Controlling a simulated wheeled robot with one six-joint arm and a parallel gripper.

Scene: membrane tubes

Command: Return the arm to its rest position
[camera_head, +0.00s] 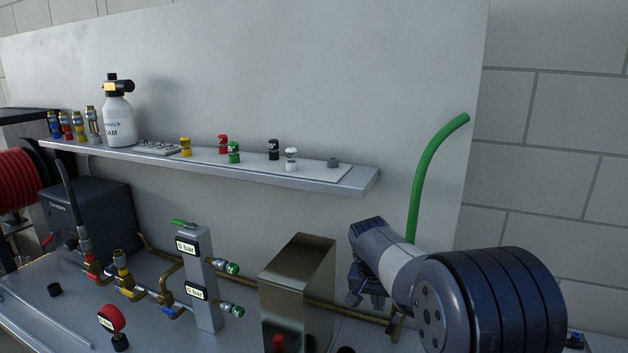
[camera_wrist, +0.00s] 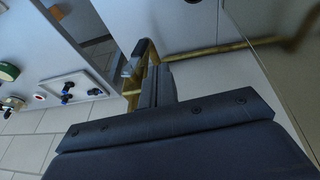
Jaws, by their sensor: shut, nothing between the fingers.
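My gripper (camera_head: 362,292) shows at the lower right of the head view, at the end of my grey and black arm. It points down and to the left, to the right of a shiny metal box (camera_head: 298,285). Its fingers are shut with nothing held. In the wrist view the fingers (camera_wrist: 146,68) show at the centre, beyond the dark gripper body. A brass pipe (camera_wrist: 215,48) passes behind them; I cannot tell how close it is.
A green hose (camera_head: 423,172) rises behind my arm. A shelf (camera_head: 360,184) with a foam bottle (camera_head: 117,118) and small coloured nozzles runs along the wall panel. A gauge column (camera_head: 203,290) and brass valves (camera_head: 128,280) stand left of the metal box. Open air lies above my arm.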

